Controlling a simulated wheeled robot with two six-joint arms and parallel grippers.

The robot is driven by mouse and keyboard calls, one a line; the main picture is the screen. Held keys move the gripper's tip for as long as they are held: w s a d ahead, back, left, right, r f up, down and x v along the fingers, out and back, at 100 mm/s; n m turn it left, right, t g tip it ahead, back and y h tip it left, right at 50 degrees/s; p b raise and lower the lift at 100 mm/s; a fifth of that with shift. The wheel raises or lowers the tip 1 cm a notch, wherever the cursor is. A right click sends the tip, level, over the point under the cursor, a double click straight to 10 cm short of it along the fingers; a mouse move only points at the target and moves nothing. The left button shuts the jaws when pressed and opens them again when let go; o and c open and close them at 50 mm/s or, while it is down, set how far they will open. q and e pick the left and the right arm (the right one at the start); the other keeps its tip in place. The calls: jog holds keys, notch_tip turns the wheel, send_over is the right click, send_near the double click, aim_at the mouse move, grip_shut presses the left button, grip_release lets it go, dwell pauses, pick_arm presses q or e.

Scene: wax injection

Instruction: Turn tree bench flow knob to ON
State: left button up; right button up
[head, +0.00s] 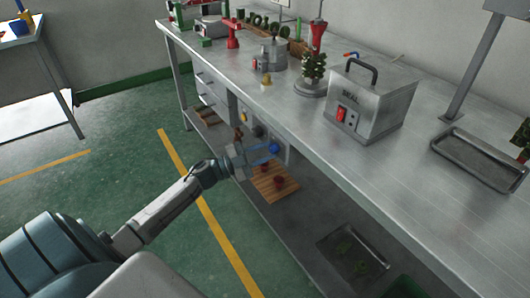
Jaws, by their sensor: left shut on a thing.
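The flow knob (274,148) shows as a small round blue shape on the panel below the front edge of the steel bench (300,105). My left gripper (264,154) reaches in from the left at that knob, and its fingers are shut on it. The fingers partly cover the knob, and its ON/OFF marking is too small to read. My right gripper is not in view.
A steel SEAL box (375,105) with a red switch and a small wax tree (313,68) stand on the bench. A wooden board (272,184) and a tray (352,255) lie on the lower shelf. The green floor left of the bench is clear.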

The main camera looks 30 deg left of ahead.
pick_arm(q)
jog(key=m+g, duration=0.1)
jog(key=m, duration=0.2)
jog(key=shift+r+g, duration=0.15)
jog(key=shift+g, duration=0.15)
jog(key=m+p, duration=0.1)
jog(key=m, duration=0.1)
jog(key=shift+m+g, duration=0.4)
jog(key=shift+m, duration=0.7)
jog(key=shift+m+g+y, duration=0.3)
jog(key=shift+g, duration=0.1)
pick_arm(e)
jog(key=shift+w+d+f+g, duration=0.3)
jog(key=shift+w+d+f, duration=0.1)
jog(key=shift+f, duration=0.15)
pick_arm(q)
jog(key=o, duration=1)
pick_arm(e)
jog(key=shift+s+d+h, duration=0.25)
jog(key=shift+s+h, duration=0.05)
